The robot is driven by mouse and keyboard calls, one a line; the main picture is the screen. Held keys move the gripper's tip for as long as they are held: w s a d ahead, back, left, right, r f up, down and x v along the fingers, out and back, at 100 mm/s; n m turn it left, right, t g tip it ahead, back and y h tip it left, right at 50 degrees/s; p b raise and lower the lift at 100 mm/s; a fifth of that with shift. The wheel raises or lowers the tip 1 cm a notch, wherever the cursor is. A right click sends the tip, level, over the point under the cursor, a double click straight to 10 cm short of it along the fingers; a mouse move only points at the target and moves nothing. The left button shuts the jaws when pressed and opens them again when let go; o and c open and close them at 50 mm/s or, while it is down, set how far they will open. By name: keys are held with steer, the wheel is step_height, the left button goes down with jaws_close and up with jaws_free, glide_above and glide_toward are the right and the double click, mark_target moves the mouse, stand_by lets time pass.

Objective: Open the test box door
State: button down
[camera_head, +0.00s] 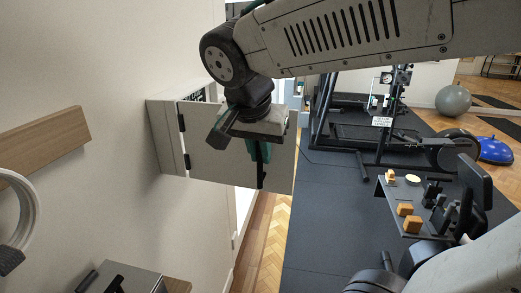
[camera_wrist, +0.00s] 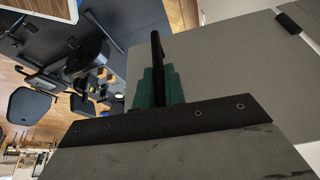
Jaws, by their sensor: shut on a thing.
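The test box (camera_head: 165,140) is a pale grey box on the wall at the left in the head view. Its flat grey door (camera_head: 222,165) has dark hinges on the left side and also fills the upper right of the wrist view (camera_wrist: 215,60). My gripper (camera_head: 258,155), with green finger pads (camera_wrist: 157,88), is shut on the handle. The box's inside is hidden.
A wooden shelf (camera_head: 45,133) and a white ring (camera_head: 27,212) are on the wall at the left. A rack with gym equipment (camera_head: 360,130) stands behind, right of the box. A grey table (camera_head: 405,193) with small orange blocks is at the right. Dark floor (camera_head: 315,225) between is clear.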

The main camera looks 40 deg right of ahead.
steer(key=c, duration=1.5)
jaws_free()
steer(key=v, duration=0.7)
steer(key=shift+a+r, duration=0.1)
steer(key=shift+r, duration=0.3)
steer(key=s+f+n+y, duration=0.1)
steer(key=s+f+n, duration=0.2)
steer(key=f, duration=0.1)
steer(key=s+f+n+y, duration=0.1)
steer(key=s+f+n, duration=0.2)
steer(key=f+n, duration=0.1)
steer(key=s+f+n+g+y, duration=0.1)
steer(key=s+f+n, duration=0.3)
steer(key=f, duration=0.1)
steer(key=shift+f+y, duration=0.4)
